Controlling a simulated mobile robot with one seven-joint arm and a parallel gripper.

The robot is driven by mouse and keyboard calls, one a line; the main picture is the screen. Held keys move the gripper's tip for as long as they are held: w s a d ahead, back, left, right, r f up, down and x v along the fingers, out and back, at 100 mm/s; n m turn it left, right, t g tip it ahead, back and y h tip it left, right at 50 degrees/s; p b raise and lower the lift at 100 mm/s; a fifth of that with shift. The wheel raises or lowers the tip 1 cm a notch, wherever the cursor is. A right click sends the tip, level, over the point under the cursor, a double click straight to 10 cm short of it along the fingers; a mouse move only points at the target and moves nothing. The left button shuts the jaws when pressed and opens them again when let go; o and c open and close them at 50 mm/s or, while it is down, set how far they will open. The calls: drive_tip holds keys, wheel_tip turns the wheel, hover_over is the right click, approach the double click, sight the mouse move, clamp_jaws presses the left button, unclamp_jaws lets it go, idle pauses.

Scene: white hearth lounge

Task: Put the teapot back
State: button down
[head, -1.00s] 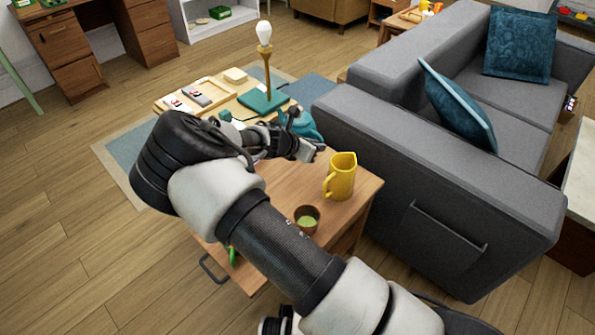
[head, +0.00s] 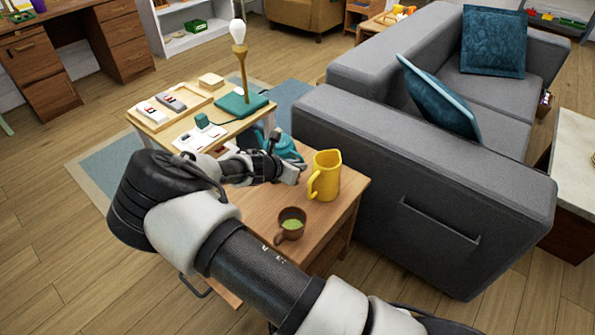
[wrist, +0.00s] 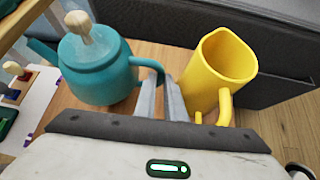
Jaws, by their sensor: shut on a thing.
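The teal teapot (wrist: 95,70) with a pale wooden lid knob is at the left of the wrist view. Its handle reaches right to my gripper (wrist: 165,95), whose fingers are shut on that handle. In the head view the teapot (head: 285,150) shows partly behind my gripper (head: 285,165), at the far end of the small wooden table (head: 255,207). It looks upright; I cannot tell whether its base touches the table top. A yellow pitcher (wrist: 217,75) stands just right of the fingers, also seen in the head view (head: 325,172).
A brown cup (head: 290,224) with green contents stands on the table's near part. A light wooden table (head: 240,124) behind carries a lamp (head: 239,60), a tray and small items. The grey sofa (head: 410,200) closes off the right. Open floor lies left.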

drive_tip(key=shift+w+f, duration=0.1)
drive_tip(key=shift+f, duration=0.55)
drive_tip(key=c, duration=2.2)
unclamp_jaws()
drive_tip(key=shift+f, duration=0.2)
drive_tip(key=o, duration=0.4)
drive_tip(key=shift+r, duration=0.15)
